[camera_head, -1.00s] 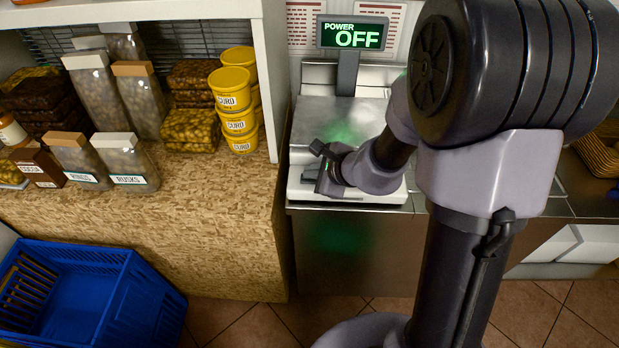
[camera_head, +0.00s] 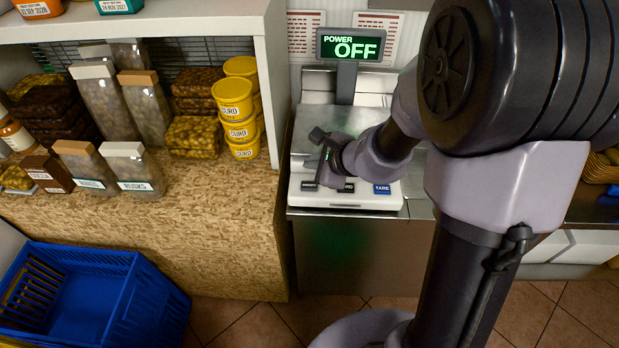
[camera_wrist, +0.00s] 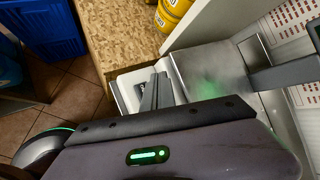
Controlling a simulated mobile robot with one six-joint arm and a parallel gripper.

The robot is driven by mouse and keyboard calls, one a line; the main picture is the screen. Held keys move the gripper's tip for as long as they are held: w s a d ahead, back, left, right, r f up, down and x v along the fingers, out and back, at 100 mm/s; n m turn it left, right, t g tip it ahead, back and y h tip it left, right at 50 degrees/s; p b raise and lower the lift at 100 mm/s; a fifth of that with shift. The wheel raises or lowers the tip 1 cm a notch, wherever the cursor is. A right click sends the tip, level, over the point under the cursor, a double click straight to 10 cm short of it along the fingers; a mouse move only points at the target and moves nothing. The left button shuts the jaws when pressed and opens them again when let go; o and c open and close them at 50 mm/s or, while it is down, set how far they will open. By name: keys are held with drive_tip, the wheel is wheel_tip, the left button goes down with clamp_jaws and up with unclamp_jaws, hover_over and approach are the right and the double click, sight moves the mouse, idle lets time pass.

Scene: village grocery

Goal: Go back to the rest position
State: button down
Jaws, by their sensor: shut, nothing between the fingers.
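My gripper (camera_head: 322,150) is above the front of the white scale (camera_head: 360,199) on the counter. It is shut and holds nothing. In the wrist view my gripper (camera_wrist: 156,92) points over the scale's front edge and key panel. The scale's display (camera_head: 351,44) reads "POWER OFF" in green. The blue TARE key (camera_head: 382,189) shows on the front panel, with a dark key (camera_head: 309,186) at its left end. My arm hides part of the scale's metal plate (camera_head: 325,122).
Left of the scale a shelf holds yellow CURD tubs (camera_head: 233,98), bags and jars. A white divider (camera_head: 272,80) stands between shelf and scale. A blue basket (camera_head: 95,290) is on the floor at lower left. A wicker basket (camera_head: 602,168) is at far right.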

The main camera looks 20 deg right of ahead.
drive_tip(key=shift+r, duration=0.2)
drive_tip(key=s+a+r+n+g+y, duration=0.2)
drive_tip(key=s+a+r+n, duration=0.8)
drive_tip(key=s+r, duration=0.15)
drive_tip(key=s+d+r+n+h+b, duration=0.1)
drive_tip(key=s+d+n, duration=0.4)
drive_tip(key=s, duration=0.7)
drive_tip(key=r+n+h, duration=0.1)
drive_tip(key=n+h, duration=0.1)
drive_tip(key=shift+s+d+n+g+h, duration=0.3)
drive_tip(key=shift+s+d+n+h, duration=0.05)
drive_tip(key=shift+n+h, duration=0.05)
